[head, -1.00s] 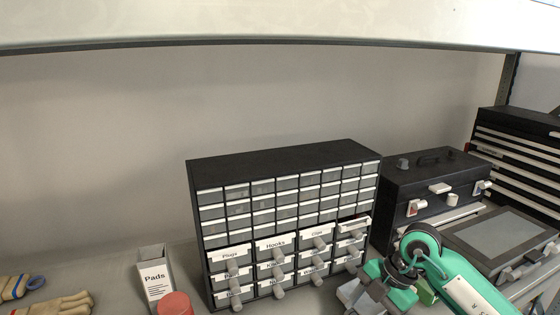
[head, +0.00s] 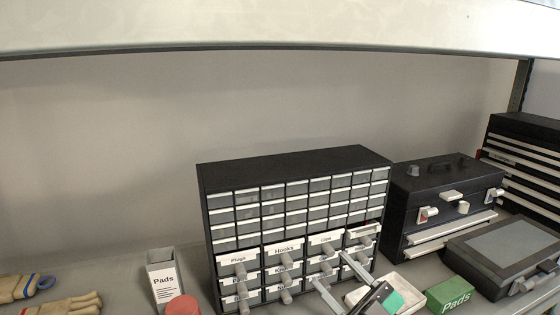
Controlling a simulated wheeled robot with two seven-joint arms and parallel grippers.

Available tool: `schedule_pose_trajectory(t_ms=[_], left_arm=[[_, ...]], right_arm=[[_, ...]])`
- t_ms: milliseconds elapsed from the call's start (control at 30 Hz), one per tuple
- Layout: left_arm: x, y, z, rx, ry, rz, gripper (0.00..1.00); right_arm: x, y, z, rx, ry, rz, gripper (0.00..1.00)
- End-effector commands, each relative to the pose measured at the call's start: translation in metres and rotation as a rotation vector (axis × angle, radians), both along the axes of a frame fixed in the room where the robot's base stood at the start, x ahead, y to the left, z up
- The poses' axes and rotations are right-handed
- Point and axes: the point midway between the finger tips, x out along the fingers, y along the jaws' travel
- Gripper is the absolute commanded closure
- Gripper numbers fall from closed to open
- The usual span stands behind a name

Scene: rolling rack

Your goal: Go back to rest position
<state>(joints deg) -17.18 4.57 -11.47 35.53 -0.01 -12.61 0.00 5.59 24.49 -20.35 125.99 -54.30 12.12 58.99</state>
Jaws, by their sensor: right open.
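My right gripper (head: 336,272) is at the lower middle of the head view, in front of the lower right drawers of the small-parts cabinet (head: 295,169). Its two grey fingers are apart, with no object visible between them. The fingers overlap the drawer fronts in the picture; I cannot tell whether they touch. My left gripper is not in view.
A pale open bin (head: 410,283) lies just right of my right gripper, beside a green Pads box (head: 450,296). A black toolbox (head: 440,192) and a grey-topped case (head: 505,246) stand right. A Pads holder (head: 163,281), red round object (head: 182,306) and gloves (head: 62,306) are left.

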Motion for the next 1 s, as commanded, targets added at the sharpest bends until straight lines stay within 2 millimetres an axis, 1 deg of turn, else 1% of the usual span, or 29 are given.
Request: schedule_pose_trajectory(t_ms=[33, 167, 267, 367, 433, 533, 667, 700, 767, 800, 867, 900, 967, 1000], left_arm=[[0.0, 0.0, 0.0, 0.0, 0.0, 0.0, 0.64], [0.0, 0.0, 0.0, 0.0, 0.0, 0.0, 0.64], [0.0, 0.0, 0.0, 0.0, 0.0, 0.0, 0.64], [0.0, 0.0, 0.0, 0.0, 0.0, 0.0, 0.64], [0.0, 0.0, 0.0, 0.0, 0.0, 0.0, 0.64], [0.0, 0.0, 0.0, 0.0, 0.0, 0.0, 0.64], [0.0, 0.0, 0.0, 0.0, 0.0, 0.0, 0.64], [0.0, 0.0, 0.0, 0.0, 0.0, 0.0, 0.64], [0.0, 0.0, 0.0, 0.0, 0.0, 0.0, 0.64], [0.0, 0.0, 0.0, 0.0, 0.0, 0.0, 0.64], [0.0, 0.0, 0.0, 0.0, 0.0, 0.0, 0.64], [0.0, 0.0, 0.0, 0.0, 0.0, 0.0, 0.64], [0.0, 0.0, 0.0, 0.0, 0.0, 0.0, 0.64], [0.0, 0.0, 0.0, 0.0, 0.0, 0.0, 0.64]], right_arm=[[0.003, -0.011, -0.005, 0.046, 0.041, -0.066, 0.46], [0.013, -0.042, -0.023, 0.135, 0.165, -0.253, 0.46], [0.017, -0.066, -0.047, 0.177, 0.285, -0.391, 0.46], [0.015, -0.089, -0.077, 0.195, 0.424, -0.52, 0.46], [0.01, -0.103, -0.101, 0.192, 0.531, -0.602, 0.46], [-0.003, -0.119, -0.139, 0.171, 0.697, -0.703, 0.46], [-0.032, -0.134, -0.19, 0.111, 0.928, -0.805, 0.46], [-0.043, -0.137, -0.205, 0.086, 1.002, -0.826, 0.46], [-0.062, -0.14, -0.228, 0.041, 1.115, -0.851, 0.46], [-0.076, -0.141, -0.242, 0.009, 1.192, -0.862, 0.46], [-0.098, -0.142, -0.261, -0.044, 1.301, -0.869, 0.46], [-0.112, -0.141, -0.272, -0.079, 1.369, -0.868, 0.46], [-0.133, -0.14, -0.286, -0.129, 1.463, -0.859, 0.46], [-0.147, -0.138, -0.294, -0.162, 1.52, -0.85, 0.46]])
